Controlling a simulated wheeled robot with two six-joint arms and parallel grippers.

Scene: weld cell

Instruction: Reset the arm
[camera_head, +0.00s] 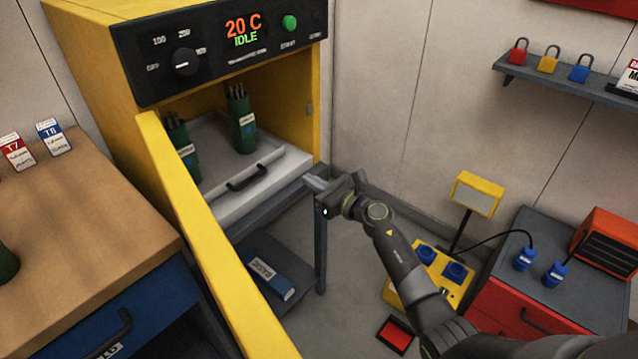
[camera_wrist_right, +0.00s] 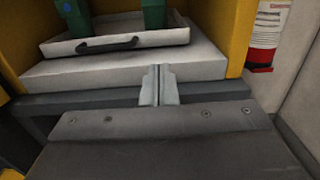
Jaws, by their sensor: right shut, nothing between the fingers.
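My right gripper (camera_head: 316,184) is shut and empty. In the head view it is in front of the open yellow oven (camera_head: 90,60), just right of its lower right corner. In the right wrist view its closed fingers (camera_wrist_right: 159,85) point at the white shelf edge below the tray. The tray (camera_head: 218,150) sits inside the oven with a dark handle (camera_head: 248,178) at its front. Two green canisters with rods, one at the right (camera_head: 243,125) and one at the left (camera_head: 181,150), stand on it. My left gripper does not show.
The yellow oven door (camera_head: 205,240) stands open toward me. A wooden bench (camera_head: 90,215) is at left. At right are a yellow box with blue sockets (camera_head: 408,290), a red cabinet (camera_head: 510,310) and a padlock shelf (camera_head: 560,88). Open floor (camera_head: 355,255) lies below the gripper.

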